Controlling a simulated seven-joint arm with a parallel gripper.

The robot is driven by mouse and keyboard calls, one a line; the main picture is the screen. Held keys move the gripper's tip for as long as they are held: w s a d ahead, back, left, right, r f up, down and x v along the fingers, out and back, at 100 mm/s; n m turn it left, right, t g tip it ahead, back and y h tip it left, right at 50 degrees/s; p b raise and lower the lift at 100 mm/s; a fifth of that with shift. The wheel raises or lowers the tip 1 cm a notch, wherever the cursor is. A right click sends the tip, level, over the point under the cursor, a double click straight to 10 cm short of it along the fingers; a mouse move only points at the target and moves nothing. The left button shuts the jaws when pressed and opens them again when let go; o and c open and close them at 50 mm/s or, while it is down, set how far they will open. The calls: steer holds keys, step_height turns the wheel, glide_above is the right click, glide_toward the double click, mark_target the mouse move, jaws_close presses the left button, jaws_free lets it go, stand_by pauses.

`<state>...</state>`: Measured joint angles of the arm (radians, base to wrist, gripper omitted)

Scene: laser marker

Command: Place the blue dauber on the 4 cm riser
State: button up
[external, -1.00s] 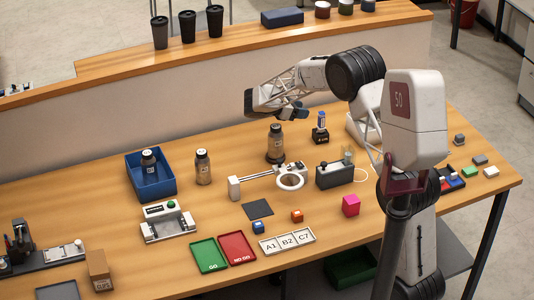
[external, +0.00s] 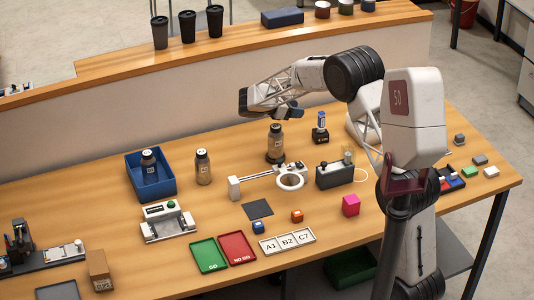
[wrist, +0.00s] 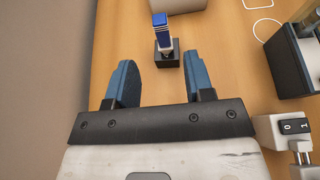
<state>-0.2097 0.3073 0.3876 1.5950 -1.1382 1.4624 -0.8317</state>
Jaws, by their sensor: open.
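The blue dauber (external: 321,120), blue with a white band, stands upright on a small black block (external: 320,136) at the back right of the bench. The block has a small white marking that I cannot read, so I cannot tell if it is the 4 cm riser. In the wrist view the dauber (wrist: 162,30) and black block (wrist: 168,57) lie beyond my fingertips, near the middle. My gripper (external: 266,108) is open and empty, in the air to the left of the dauber. Its two blue fingers are spread apart in the wrist view (wrist: 158,82).
A brown bottle (external: 275,139) on a dark base stands below and left of the dauber. A grey box with a cable (external: 336,175) and a ring fixture (external: 291,182) are nearer the front. A low wall (external: 190,103) runs behind the bench.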

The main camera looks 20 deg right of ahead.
steer(key=s+d+r+m+y, duration=0.2)
steer(key=s+r+m, duration=0.15)
steer(key=s, duration=0.55)
steer(key=s+d+r+m+y, duration=0.1)
steer(key=s+r+m+y, duration=0.15)
steer(key=s+r, duration=0.45)
steer(key=s+d+r+m+y, duration=0.2)
steer(key=s+m, duration=0.1)
steer(key=s, duration=0.8)
steer(key=s+a+f+m+t+y, duration=0.1)
steer(key=s+m+y, duration=0.2)
steer(key=s, duration=1)
steer(key=s+a+m+t+y, duration=0.1)
steer(key=s+m+y, duration=0.3)
steer(key=s, duration=1)
steer(key=shift+s+a+f+m+t, duration=0.2)
steer(key=shift+a+f+m+t, duration=0.25)
steer(key=shift+m, duration=0.65)
